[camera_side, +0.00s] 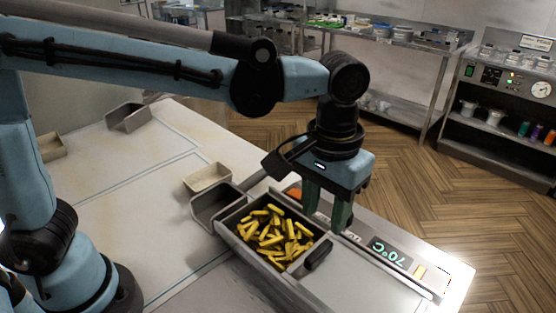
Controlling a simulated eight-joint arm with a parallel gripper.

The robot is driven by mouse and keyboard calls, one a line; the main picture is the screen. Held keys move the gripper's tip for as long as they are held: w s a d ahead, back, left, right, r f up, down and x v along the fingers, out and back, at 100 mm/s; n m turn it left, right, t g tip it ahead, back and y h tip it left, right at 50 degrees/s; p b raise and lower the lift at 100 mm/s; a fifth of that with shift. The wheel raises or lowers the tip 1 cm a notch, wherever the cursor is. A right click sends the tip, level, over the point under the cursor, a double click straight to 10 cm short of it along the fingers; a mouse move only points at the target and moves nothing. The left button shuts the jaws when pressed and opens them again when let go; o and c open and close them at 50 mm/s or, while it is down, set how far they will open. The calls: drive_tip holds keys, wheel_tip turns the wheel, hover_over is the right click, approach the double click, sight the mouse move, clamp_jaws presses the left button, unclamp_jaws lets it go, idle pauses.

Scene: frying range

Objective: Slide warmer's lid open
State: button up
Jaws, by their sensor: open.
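The warmer (384,251) stands at the front right, with a lit 70°C display on its panel. Its open bay holds several yellow fries (270,238). The lid (369,288) is a flat grey panel over the right part of the warmer, with a dark handle (318,255) at its left edge beside the fries. My gripper (328,222) points down above the back edge of the warmer, behind the handle and apart from it. Its green fingers are open with nothing visible between them. The exact height of the fingertips is hard to tell.
An empty grey metal tray (217,207) sits left of the fries, with a beige tray (207,177) behind it. Another grey tray (127,117) and a beige box (51,147) lie farther left. The pale counter between them (120,190) is mostly clear.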

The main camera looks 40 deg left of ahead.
drive_tip(key=shift+r, duration=1.8)
drive_tip(key=s+a+f+t, duration=0.1)
drive_tip(key=a+f+t, duration=0.1)
drive_tip(key=a, duration=0.9)
drive_tip(key=s+a+f+t, duration=0.2)
drive_tip(key=a+t, duration=0.3)
drive_tip(key=a, duration=0.5)
drive_tip(key=shift+s+a+f, duration=0.3)
drive_tip(key=shift+a+f, duration=0.05)
drive_tip(key=shift+f, duration=0.45)
